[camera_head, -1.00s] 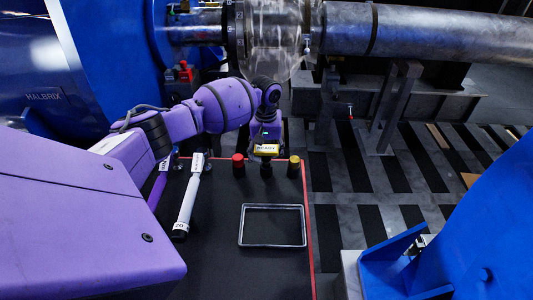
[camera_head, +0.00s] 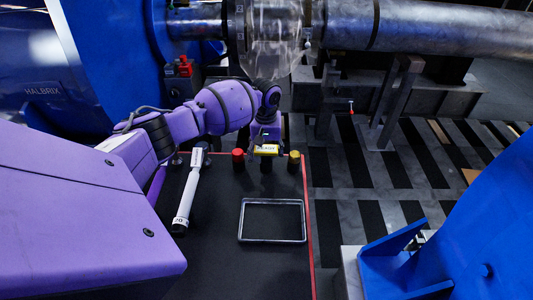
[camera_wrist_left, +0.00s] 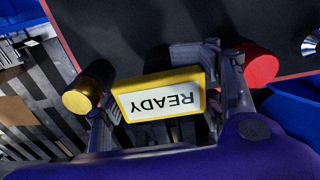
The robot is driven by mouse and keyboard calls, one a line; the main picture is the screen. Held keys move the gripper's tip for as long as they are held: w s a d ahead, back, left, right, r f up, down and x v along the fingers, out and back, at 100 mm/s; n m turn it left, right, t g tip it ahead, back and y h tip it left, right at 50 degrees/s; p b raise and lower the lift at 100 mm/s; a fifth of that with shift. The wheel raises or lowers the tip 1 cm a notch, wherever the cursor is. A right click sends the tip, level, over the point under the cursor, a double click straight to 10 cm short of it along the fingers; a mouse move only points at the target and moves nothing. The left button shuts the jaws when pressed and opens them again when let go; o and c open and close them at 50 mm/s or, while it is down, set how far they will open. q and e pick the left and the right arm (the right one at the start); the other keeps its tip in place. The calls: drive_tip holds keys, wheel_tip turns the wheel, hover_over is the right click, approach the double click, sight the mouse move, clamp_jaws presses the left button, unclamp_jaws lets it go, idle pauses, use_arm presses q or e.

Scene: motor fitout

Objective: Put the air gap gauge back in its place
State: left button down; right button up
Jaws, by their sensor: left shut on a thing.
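My left gripper (camera_head: 266,146) is shut on a yellow-framed block with a white READY label (camera_head: 266,150), at the far end of the dark tabletop. In the left wrist view the READY block (camera_wrist_left: 163,97) lies between the two fingers, its lettering upside down. No label names it as the air gap gauge. It is between a red-capped post (camera_head: 238,158) and a yellow-capped post (camera_head: 294,158). A dark part shows just below it in the head view. I cannot tell whether the block touches the tabletop. My right gripper is not in view.
An empty rectangular metal frame (camera_head: 272,241) lies on the dark tabletop (camera_head: 225,270). A white tool marked 20 (camera_head: 188,195) lies left of it. A red edge line bounds the table at right.

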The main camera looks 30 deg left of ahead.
sight(266, 148)
use_arm(q)
drive_tip(key=shift+c, duration=2.4)
unclamp_jaws()
drive_tip(key=shift+f, duration=0.1)
wheel_tip(266, 148, up, 12)
drive_tip(key=shift+r, duration=0.1)
